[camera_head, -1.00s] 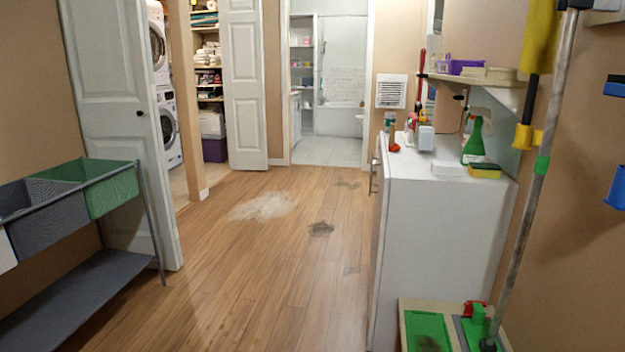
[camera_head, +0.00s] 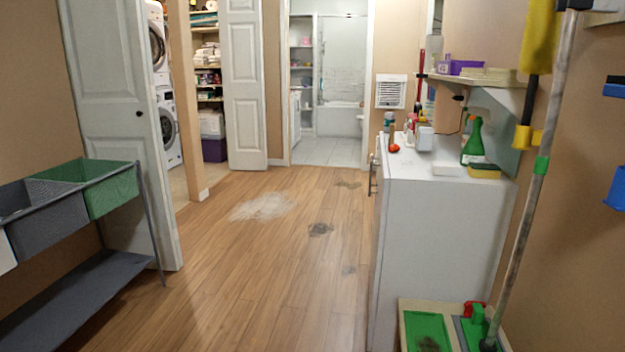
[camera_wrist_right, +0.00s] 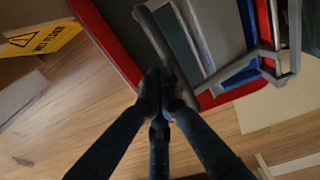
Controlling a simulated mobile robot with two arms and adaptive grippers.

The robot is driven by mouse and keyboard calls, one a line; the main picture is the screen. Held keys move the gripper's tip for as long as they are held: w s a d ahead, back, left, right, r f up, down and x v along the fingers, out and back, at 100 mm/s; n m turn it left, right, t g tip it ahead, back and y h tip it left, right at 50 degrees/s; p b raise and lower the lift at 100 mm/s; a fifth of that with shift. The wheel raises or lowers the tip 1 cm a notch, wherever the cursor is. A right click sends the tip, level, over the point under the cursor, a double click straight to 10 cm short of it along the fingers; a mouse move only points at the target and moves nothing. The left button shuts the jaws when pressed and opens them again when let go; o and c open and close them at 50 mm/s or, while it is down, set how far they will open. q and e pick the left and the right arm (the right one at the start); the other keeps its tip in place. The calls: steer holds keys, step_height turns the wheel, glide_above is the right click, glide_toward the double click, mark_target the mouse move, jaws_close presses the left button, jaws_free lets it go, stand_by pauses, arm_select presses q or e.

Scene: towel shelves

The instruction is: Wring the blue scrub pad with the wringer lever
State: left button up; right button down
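My right gripper (camera_wrist_right: 163,88) shows only in the right wrist view. Its two dark fingers are closed together on a grey bar, which looks like the wringer lever (camera_wrist_right: 150,31). The bar runs across the fingertips, above a red-rimmed bucket (camera_wrist_right: 108,38) with a grey metal wringer frame (camera_wrist_right: 283,79). A blue strip (camera_wrist_right: 240,76) lies inside the red rim; I cannot tell whether it is the blue scrub pad or part of the wringer. Neither bucket nor lever shows in the head view. My left gripper is in neither view.
A yellow wet-floor sign (camera_wrist_right: 40,40) is near the bucket. In the head view, a white cabinet (camera_head: 440,240) stands right, with a green spray bottle (camera_head: 473,142) and sponge (camera_head: 484,171) on top. Basins on a rack (camera_head: 75,285) stand left. The wooden floor between is open, with stains (camera_head: 262,206).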

arm_select(q)
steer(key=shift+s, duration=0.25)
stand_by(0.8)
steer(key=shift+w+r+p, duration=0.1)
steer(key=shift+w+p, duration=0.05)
steer(key=shift+p, duration=0.15)
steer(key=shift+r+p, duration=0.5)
steer(key=shift+p, duration=0.15)
stand_by(1.3)
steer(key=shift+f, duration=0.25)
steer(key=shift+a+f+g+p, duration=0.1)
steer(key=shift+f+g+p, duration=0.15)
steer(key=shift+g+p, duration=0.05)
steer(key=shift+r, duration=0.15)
stand_by(0.4)
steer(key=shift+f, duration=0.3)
